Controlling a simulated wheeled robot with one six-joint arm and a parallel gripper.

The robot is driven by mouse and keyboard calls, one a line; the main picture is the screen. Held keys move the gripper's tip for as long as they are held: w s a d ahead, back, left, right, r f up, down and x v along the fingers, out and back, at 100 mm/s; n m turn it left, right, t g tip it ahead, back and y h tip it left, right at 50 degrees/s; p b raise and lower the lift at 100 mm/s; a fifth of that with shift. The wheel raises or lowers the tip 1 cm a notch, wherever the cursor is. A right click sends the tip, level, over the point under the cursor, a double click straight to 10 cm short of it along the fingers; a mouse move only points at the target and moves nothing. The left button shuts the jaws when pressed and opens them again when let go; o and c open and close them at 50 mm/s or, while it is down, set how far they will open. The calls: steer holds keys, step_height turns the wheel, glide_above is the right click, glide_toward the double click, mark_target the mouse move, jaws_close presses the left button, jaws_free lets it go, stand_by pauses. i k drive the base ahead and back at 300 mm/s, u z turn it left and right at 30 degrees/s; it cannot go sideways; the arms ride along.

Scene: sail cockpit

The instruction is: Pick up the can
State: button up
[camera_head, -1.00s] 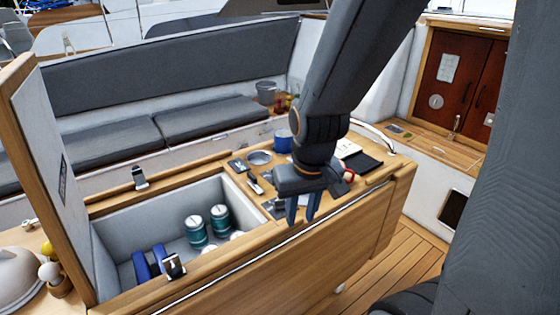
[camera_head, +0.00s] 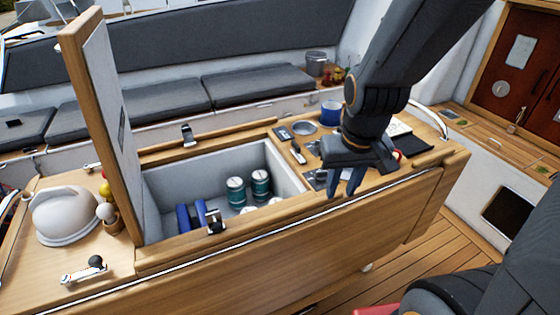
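Two teal cans with pale tops stand upright side by side inside the open white-lined locker. The left can (camera_head: 236,192) and the right can (camera_head: 260,185) are near the locker's far right part. My gripper (camera_head: 345,188) hangs over the table's front edge, to the right of the locker and apart from both cans. Its blue-grey fingers point down with a gap between them, and I see nothing held.
The locker's raised lid (camera_head: 100,125) stands at its left. Blue objects (camera_head: 190,216) lie in the locker. A white helmet-like dome (camera_head: 66,215) is far left. A blue mug (camera_head: 331,112), a dark metal dish (camera_head: 303,127) and small items crowd the tabletop near my gripper.

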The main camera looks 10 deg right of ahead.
mark_target(260, 180)
steer(key=u, duration=0.85)
steer(key=k, duration=0.45)
steer(key=z, duration=0.35)
steer(key=i, duration=0.8)
steer(key=u, duration=0.1)
